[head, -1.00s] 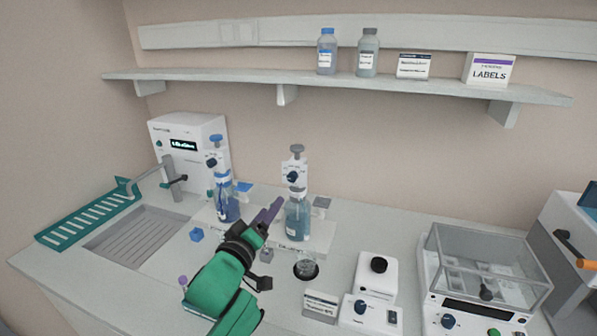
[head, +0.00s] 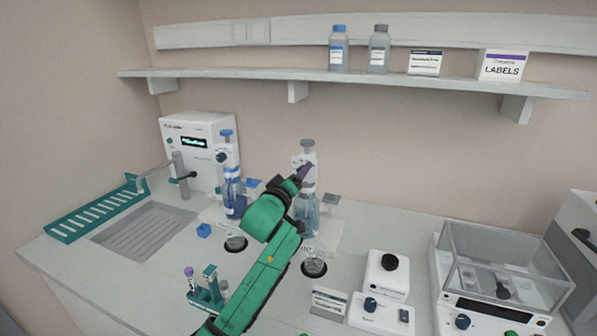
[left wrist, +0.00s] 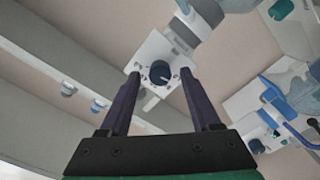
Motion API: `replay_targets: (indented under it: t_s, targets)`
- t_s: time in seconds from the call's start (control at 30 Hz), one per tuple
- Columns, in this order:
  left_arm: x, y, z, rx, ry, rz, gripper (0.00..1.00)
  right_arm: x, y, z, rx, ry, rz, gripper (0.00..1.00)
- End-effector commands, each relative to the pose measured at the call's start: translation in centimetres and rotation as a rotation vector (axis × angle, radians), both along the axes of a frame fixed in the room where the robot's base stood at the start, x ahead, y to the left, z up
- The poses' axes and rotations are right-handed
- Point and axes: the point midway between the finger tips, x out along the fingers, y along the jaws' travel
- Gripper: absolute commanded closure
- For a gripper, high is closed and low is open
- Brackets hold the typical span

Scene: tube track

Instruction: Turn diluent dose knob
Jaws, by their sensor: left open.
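A dose knob (left wrist: 160,73), round and dark with a pale pointer line, sits on the white face of a bottle-top dispenser. My left gripper (left wrist: 161,80) is open, with one dark purple finger on each side of the knob; I cannot tell whether they touch it. In the head view, my left gripper (head: 304,172) is at the head of the right dispenser (head: 308,146), which has a grey top and a blue liquid bottle (head: 312,212). The arm and fingers hide most of its face there. A blue-topped dispenser (head: 228,155) stands to the left. My right gripper is not visible.
A white instrument (head: 200,135) with a lit display stands at the back left. A tube rack (head: 207,294) and beakers (head: 314,262) stand near my arm. A stirrer (head: 387,272) and a glass-walled balance (head: 500,270) are at right. A shelf (head: 220,74) runs above.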

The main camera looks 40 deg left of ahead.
Motion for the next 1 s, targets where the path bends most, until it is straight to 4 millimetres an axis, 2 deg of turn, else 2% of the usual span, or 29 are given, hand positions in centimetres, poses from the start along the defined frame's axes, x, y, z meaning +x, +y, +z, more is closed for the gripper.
replay_targets:
  t_s: [0.23,0.4,0.73,1.0]
  targets:
    - [0.2,0.05,-0.05,0.0,-0.001,-0.001,0.36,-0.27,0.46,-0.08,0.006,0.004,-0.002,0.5]
    - [0.17,0.05,-0.07,-0.001,-0.001,-0.001,1.0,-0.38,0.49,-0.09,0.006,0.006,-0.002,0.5]
    - [0.17,0.05,-0.07,0.018,0.007,-0.001,1.0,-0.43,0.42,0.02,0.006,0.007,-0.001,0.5]
    - [0.2,0.03,-0.01,0.131,0.047,-0.002,1.0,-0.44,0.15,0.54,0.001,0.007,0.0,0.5]
